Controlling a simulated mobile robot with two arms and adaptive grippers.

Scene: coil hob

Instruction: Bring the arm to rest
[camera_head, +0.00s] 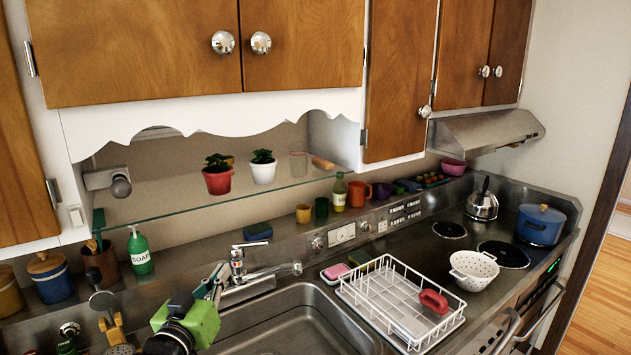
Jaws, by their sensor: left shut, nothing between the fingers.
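My left gripper (215,278) is at the lower left of the head view, with its green and black body below the fingers. It is over the left end of the sink (300,325), in front of the faucet (238,265). Its fingers point up and are shut, with nothing held between them. In the picture the fingertips come close to the faucet; I cannot tell if they touch it. My right gripper is not in view.
A green soap bottle (139,252) and utensils stand left of the gripper. A white dish rack (400,305) stands right of the sink. The hob holds a white colander (473,270), a kettle (482,205) and a blue pot (540,225). A glass shelf (150,208) hangs above.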

